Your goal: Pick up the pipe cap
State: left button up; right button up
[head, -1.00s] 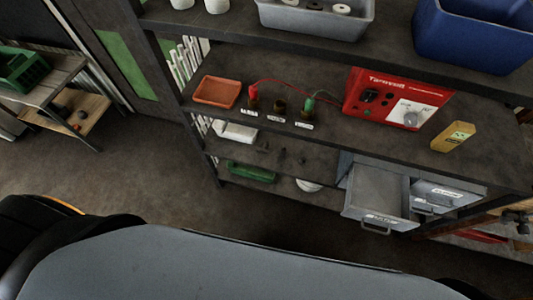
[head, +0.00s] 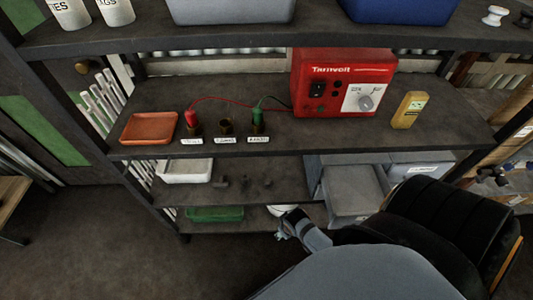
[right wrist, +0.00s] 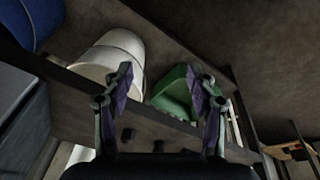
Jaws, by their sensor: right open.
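Several small dark fittings (head: 245,182) stand on the shelf below the red unit; they are too small to tell which is the pipe cap. Two also show in the right wrist view (right wrist: 128,135), low and between my fingers. My right gripper (right wrist: 162,85) is open and empty. In the head view my right gripper (head: 284,229) is by the lower shelves, in front of a white bowl (head: 280,210). The bowl shows large in the right wrist view (right wrist: 108,65). My left gripper is in neither view now.
A grey open drawer (head: 352,195) juts out right of the fittings. A white tray (head: 186,172) stands left of them and a green tray (head: 214,214) lies below. The upper shelf holds an orange tray (head: 149,128), the red unit (head: 340,82) and a yellow meter (head: 408,110).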

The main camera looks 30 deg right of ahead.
notch_tip(320, 180, up, 7)
jog(key=w+a+b, duration=0.1)
jog(key=w+b, duration=0.2)
jog(key=b, duration=0.2)
jog(key=m+t+h+b, duration=0.1)
jog(key=m+h+b, duration=0.25)
jog(key=m, duration=0.75)
send_near(268, 181)
jog(key=x, duration=0.4)
jog(key=shift+w+a+f, duration=0.1)
jog(key=shift+w+f, duration=0.05)
jog(key=b+x, duration=0.1)
jog(key=x, duration=0.4)
jog(key=shift+f+b, duration=0.1)
jog(key=shift+b, duration=0.2)
jog(key=c, duration=1)
